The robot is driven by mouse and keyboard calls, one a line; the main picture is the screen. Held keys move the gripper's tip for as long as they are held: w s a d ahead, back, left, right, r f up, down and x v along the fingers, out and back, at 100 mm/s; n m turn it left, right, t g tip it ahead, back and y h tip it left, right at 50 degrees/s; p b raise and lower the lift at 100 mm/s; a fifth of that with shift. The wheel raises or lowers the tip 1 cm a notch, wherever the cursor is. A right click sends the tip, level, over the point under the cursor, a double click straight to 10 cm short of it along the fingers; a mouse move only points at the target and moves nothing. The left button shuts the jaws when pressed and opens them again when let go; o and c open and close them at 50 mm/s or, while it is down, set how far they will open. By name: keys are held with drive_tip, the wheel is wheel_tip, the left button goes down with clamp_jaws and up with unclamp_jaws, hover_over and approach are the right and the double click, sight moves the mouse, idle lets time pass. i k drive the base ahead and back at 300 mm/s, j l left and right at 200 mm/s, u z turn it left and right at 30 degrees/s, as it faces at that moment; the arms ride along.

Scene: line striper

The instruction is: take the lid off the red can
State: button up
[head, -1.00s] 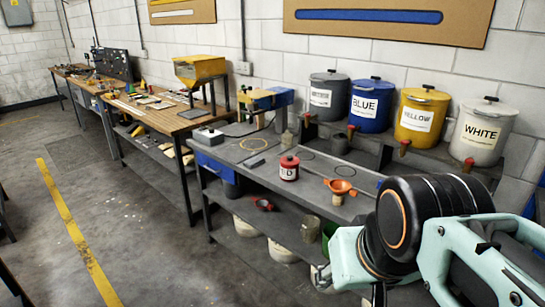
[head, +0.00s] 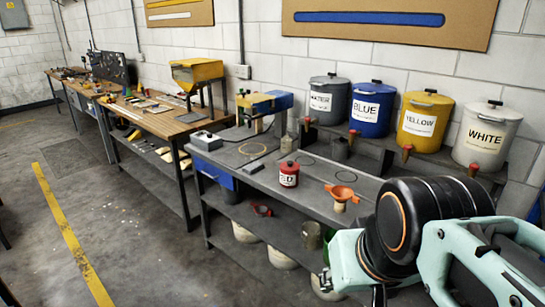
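The red can (head: 289,174) stands upright on the dark grey workbench (head: 268,178), left of the orange funnel. It has a pale label with dark letters, partly readable. Its red lid is on top, with a small dark knob. My arm fills the lower right of the head view, with a black joint and mint-green links, well to the right of the can and apart from it. I cannot make out my gripper's fingers in this view.
An orange funnel (head: 341,193) stands right of the can. Grey, blue (head: 371,108), yellow (head: 423,121) and white (head: 487,135) lidded buckets stand on a raised shelf behind. A yellow-and-blue device (head: 263,104) stands at the bench's left. Open floor lies in front.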

sight(288, 166)
drive_tip(key=i+j, duration=0.2)
drive_tip(key=i, duration=0.25)
drive_tip(key=i+j+z, duration=0.15)
drive_tip(key=i, duration=0.35)
drive_tip(key=i+j, duration=0.25)
drive_tip(key=i, duration=0.2)
drive_tip(key=i+j+z, duration=0.1)
drive_tip(key=i+j, duration=0.15)
drive_tip(key=i, duration=0.2)
